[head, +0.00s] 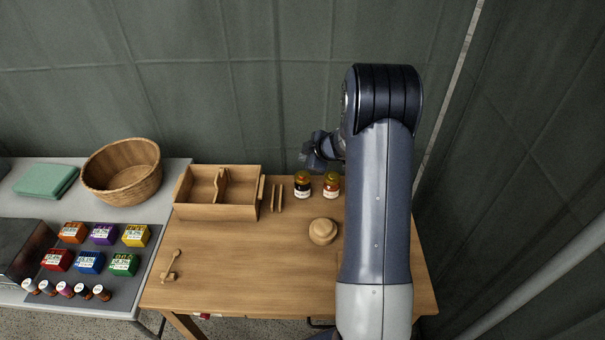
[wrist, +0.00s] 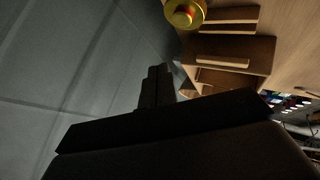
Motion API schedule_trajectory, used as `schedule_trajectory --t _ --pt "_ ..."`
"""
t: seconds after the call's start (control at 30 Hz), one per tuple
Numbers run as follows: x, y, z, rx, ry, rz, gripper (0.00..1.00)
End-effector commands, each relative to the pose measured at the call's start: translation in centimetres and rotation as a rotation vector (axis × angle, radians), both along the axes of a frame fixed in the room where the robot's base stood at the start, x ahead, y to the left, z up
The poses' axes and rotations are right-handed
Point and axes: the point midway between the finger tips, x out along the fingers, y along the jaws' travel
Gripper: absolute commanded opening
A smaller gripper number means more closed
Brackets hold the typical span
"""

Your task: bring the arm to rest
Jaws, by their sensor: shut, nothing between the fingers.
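My gripper (head: 317,152) is partly hidden behind my raised arm in the head view. It is above the back of the wooden table (head: 222,273), clear of the things on it. In the wrist view my gripper (wrist: 156,80) is a dark shape against the grey curtain, with the fingers together and nothing held between them. My arm stands over the right part of the table and hides what is behind it.
A wicker basket (head: 121,172) and several coloured boxes are at left. A curtain (head: 240,80) hangs behind.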

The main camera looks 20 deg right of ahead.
Motion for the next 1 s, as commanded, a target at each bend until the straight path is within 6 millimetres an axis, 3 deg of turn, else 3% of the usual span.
schedule_trajectory --t 0.43,0.7,1.0 --pt "0.0 0.0 -0.1 0.000 0.000 0.000 0.00" --pt "0.0 0.0 -1.9 0.000 -0.001 -0.001 0.00" --pt "0.1 0.0 -1.8 0.001 -0.005 0.002 0.00"
